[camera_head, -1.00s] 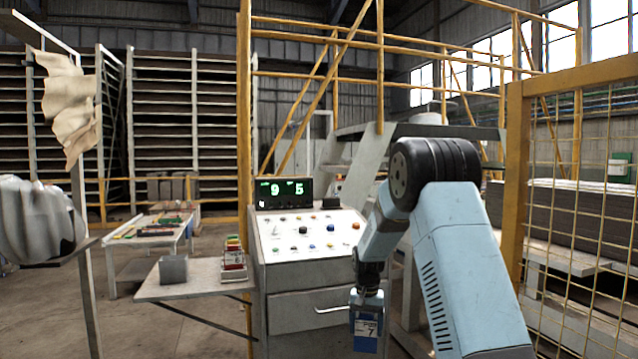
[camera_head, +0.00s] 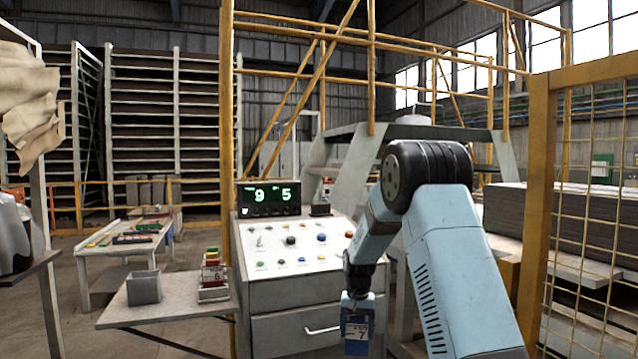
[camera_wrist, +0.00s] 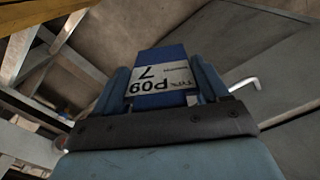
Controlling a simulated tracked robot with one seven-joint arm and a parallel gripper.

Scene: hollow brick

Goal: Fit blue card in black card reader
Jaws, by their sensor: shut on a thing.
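My gripper (camera_head: 355,303) is shut on the blue card (camera_head: 356,345), which hangs below the fingers in front of the console's drawers. The card has a white label; in the wrist view the blue card (camera_wrist: 161,58) shows "P09" and "7" upside down between the two fingers. A small black box (camera_head: 320,210), perhaps the card reader, stands on the console top to the right of the green-digit display. My gripper is lower than it and to its right, well apart from it. No slot can be made out at this size.
The control console (camera_head: 290,245) has several coloured buttons and a drawer handle. A side shelf (camera_head: 180,305) at its left holds a grey open box (camera_head: 144,287) and a rack of coloured cards (camera_head: 213,277). A yellow mesh fence (camera_head: 541,180) stands at the right.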

